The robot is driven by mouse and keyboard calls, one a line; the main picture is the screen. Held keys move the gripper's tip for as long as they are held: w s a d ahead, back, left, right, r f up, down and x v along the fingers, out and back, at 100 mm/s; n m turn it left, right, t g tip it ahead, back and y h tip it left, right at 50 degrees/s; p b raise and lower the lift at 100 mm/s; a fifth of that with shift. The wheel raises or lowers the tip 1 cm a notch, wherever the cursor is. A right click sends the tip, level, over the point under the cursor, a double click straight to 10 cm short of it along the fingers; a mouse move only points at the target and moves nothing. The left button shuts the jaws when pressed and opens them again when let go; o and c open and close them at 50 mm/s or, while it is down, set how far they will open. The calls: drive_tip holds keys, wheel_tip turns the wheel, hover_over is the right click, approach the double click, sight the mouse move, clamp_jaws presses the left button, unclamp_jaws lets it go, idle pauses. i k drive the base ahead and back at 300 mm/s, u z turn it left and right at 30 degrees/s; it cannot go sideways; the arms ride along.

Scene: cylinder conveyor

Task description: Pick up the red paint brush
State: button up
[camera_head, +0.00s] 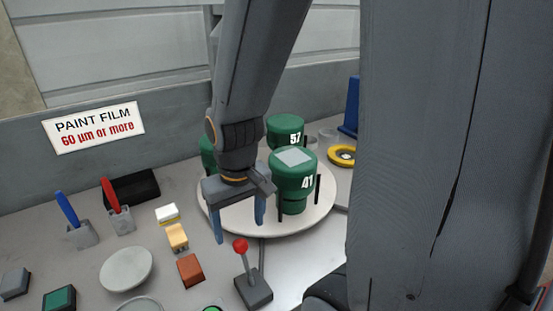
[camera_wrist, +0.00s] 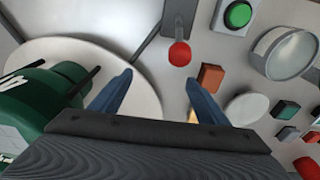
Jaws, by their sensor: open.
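The red paint brush (camera_head: 111,195) stands tilted in a small grey holder (camera_head: 121,220) at the left of the head view. A blue brush (camera_head: 67,209) stands in a similar holder to its left. My gripper (camera_head: 239,215) is open and empty, pointing down over the front left of the round white turntable, well to the right of the red brush. In the wrist view its two blue fingers (camera_wrist: 158,78) are spread apart with nothing between them. Red bits show at the right edge there, but I cannot tell which is the brush.
Green cylinders (camera_head: 294,168) stand on the turntable (camera_head: 235,222) beside my gripper. A red-knobbed lever (camera_head: 253,281), a brown block (camera_head: 190,270), tan and white blocks and a pale round dish (camera_head: 126,269) lie in front. A black box (camera_head: 132,186) sits behind the red brush.

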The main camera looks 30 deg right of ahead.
sight(109, 192)
drive_tip(key=z, duration=2)
drive_tip(key=k, duration=1.05)
drive_tip(key=u, duration=1.65)
drive_tip(key=i, duration=0.5)
